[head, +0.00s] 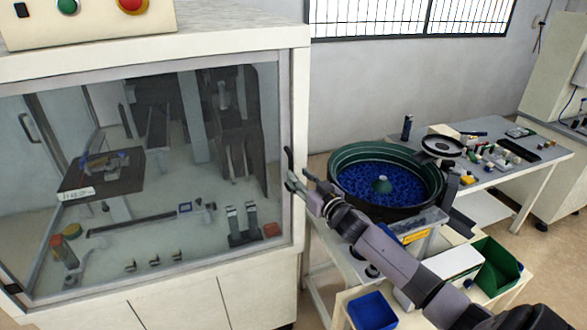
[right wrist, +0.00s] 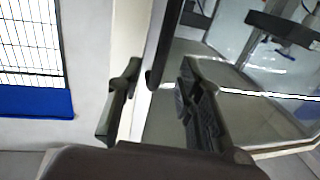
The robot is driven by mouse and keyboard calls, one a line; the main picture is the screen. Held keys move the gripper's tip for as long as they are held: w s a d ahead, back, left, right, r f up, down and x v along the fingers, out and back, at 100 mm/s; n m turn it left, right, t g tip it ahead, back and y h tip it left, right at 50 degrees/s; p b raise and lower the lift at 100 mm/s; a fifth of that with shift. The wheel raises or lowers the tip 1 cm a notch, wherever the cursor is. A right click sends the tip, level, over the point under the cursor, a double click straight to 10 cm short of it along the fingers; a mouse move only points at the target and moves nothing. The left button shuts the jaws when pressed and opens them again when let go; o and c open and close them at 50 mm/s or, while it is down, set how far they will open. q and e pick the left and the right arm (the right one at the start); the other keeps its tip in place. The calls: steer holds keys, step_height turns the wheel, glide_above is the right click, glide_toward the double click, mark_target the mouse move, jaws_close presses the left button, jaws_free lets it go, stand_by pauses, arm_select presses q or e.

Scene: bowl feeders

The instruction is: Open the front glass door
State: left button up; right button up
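The front glass door (head: 215,215) is a large clear pane in the white machine cabinet at the left of the head view, and it looks shut. It also shows in the right wrist view (right wrist: 260,120). A dark upright handle bar (right wrist: 165,40) stands along the door's edge there. My right gripper (head: 297,182) is at the door's right edge in the head view. In the right wrist view my right gripper (right wrist: 160,100) has its fingers apart, one on each side of the handle's lower end. I see no clear contact with the bar. My left gripper is out of view.
A green-rimmed bowl feeder (head: 345,160) with blue parts stands right of the cabinet, behind my right arm. A blue bin (head: 372,312) and a green bin (head: 497,265) are below. A table (head: 480,128) with small parts is at the back right.

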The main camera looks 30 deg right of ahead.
mark_target(292, 170)
steer(key=shift+w, duration=2.05)
jaws_close()
